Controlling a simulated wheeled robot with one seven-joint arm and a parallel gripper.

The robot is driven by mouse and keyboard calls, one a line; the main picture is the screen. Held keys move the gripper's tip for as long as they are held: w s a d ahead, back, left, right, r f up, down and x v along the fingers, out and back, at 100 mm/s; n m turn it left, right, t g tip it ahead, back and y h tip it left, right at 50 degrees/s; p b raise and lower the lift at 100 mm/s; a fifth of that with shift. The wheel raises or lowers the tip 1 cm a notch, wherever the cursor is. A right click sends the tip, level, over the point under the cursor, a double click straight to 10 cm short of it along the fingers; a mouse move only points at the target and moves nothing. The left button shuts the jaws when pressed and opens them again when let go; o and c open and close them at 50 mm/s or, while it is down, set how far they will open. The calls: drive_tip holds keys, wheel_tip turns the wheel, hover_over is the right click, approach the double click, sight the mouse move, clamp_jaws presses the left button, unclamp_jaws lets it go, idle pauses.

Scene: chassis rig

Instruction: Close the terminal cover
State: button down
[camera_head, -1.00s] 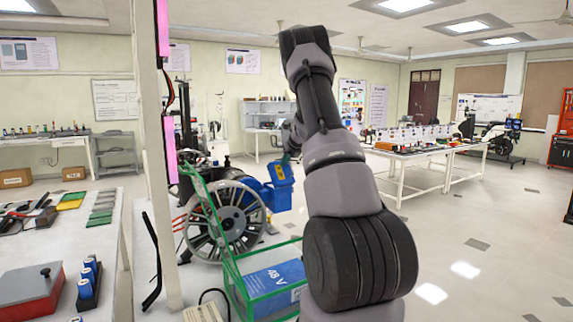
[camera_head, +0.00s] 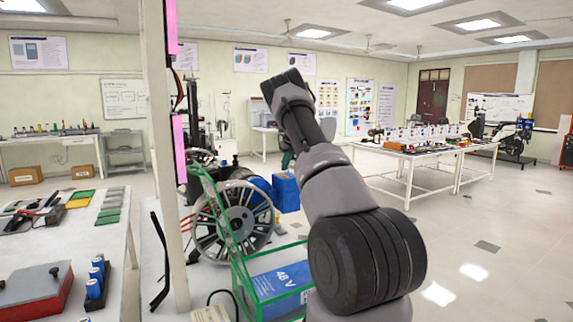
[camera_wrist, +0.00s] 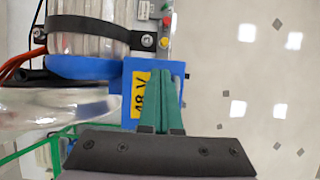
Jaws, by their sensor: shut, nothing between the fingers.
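The terminal cover (camera_wrist: 137,88) is blue with a yellow "48 V" label. In the wrist view it lies under my gripper (camera_wrist: 163,74), whose green fingers are together, empty, and overlap its right part. I cannot tell if they touch it. In the head view the blue terminal box (camera_head: 287,192) is beside the spoked wheel, and no raised lid shows above it. My gripper (camera_head: 287,160) is just above the box, mostly hidden by my arm. Whether the cover is fully seated is not clear.
The spoked wheel (camera_head: 235,222) and green frame (camera_head: 237,262) with a blue 48 V battery (camera_head: 280,285) stand close by. A pillar (camera_head: 162,150) and worktable (camera_head: 125,220) are at left.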

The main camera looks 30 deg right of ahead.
sight(289, 176)
drive_tip(key=shift+w+f, duration=0.55)
drive_tip(key=shift+f, duration=0.05)
drive_tip(key=shift+f, duration=0.25)
drive_tip(key=v, duration=1.1)
drive_tip(key=shift+r, duration=0.2)
drive_tip(key=s+a+r+n+t+y, duration=0.1)
drive_tip(key=s+a+r+n, duration=0.75)
drive_tip(key=s, duration=0.25)
drive_tip(key=s+a+r+n+t+y, duration=0.1)
drive_tip(key=s+a+r+n, duration=0.65)
drive_tip(key=s+a, duration=0.35)
drive_tip(key=s+a+f+n, duration=0.1)
drive_tip(key=s+a+n, duration=0.2)
drive_tip(key=s+n, duration=0.2)
drive_tip(key=s+a+f+n, duration=0.1)
drive_tip(key=s+a+n, duration=0.3)
drive_tip(key=s, duration=0.8)
drive_tip(key=s+a+f+n, duration=0.2)
drive_tip(key=s+a+n, duration=0.2)
drive_tip(key=s, duration=0.5)
drive_tip(key=n, duration=0.2)
drive_tip(key=shift+s+a+n, duration=0.2)
drive_tip(key=shift+s+n, duration=0.05)
drive_tip(key=shift+n, duration=0.05)
